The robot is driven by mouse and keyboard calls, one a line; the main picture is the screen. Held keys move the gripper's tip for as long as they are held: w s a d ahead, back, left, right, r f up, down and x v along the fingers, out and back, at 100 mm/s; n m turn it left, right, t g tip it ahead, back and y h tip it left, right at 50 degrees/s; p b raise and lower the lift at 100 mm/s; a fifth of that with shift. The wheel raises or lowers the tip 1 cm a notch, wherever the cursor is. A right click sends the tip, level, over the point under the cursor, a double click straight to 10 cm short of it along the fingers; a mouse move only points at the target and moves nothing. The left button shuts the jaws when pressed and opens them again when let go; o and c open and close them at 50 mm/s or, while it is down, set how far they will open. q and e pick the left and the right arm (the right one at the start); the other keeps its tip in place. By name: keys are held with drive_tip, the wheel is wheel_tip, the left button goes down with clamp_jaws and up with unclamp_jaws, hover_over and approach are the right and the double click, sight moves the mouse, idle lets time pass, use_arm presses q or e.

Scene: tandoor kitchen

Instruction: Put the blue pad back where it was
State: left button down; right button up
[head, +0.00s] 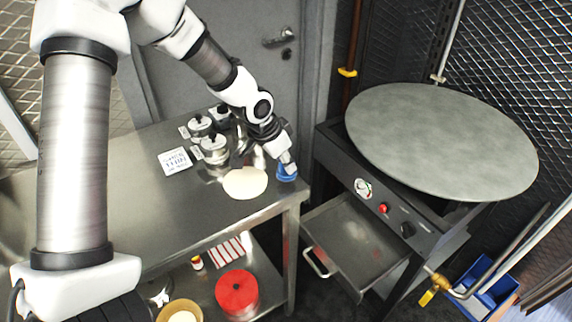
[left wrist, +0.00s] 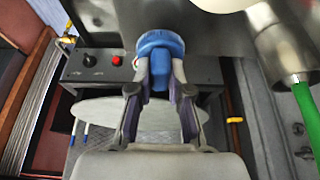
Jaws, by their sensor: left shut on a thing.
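I cannot tell whether the pad touches the table top. My right gripper is not in view.
A pale flat round (head: 245,182) lies just left of the pad on the steel table (head: 150,222). Metal pots (head: 213,150) and a white card (head: 174,161) stand behind it. The large grey domed griddle (head: 440,140) is to the right, above an open drawer (head: 358,240).

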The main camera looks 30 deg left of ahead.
use_arm(q)
drive_tip(key=shift+f, duration=0.85)
drive_tip(key=shift+w+f, duration=0.1)
drive_tip(key=shift+f, duration=0.2)
drive_tip(key=c, duration=1.1)
unclamp_jaws()
drive_tip(key=shift+r, duration=0.55)
drive_tip(key=v, duration=1.1)
drive_tip(key=shift+s+b, duration=0.25)
drive_tip(key=shift+b, duration=0.2)
drive_tip(key=shift+r, duration=0.15)
